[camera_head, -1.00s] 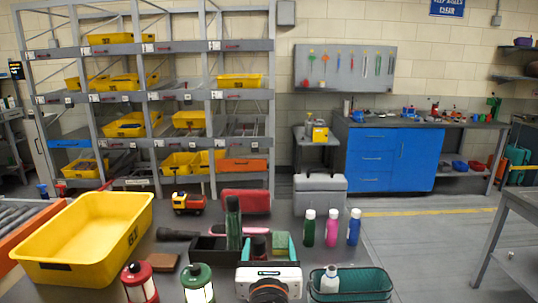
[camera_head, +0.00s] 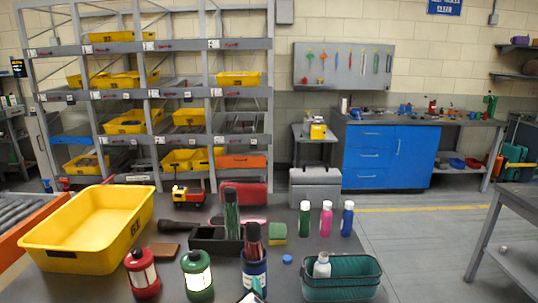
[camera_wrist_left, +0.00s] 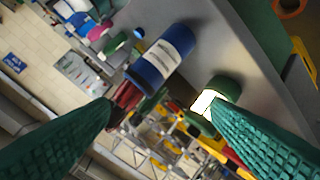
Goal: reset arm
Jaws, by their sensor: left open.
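My left gripper (camera_wrist_left: 163,104) is open and empty in the left wrist view, its two green textured fingers spread wide. Between and beyond them are a blue cup (camera_wrist_left: 160,57) with a white label and dark red items sticking out of it, and a green lantern (camera_wrist_left: 212,98). In the head view only a small teal and white piece, likely of this gripper, shows at the bottom edge, in front of the blue cup (camera_head: 255,272). The gripper looks apart from both things. The green lantern (camera_head: 197,275) stands left of the cup. My right gripper is not in view.
A yellow bin (camera_head: 86,262) is at the left, with a red lantern (camera_head: 142,275) nearby. A black organizer (camera_head: 208,241) stands behind the cup, and a teal basket (camera_head: 342,291) holding a white bottle (camera_head: 322,266) is to its right. Several bottles stand farther back.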

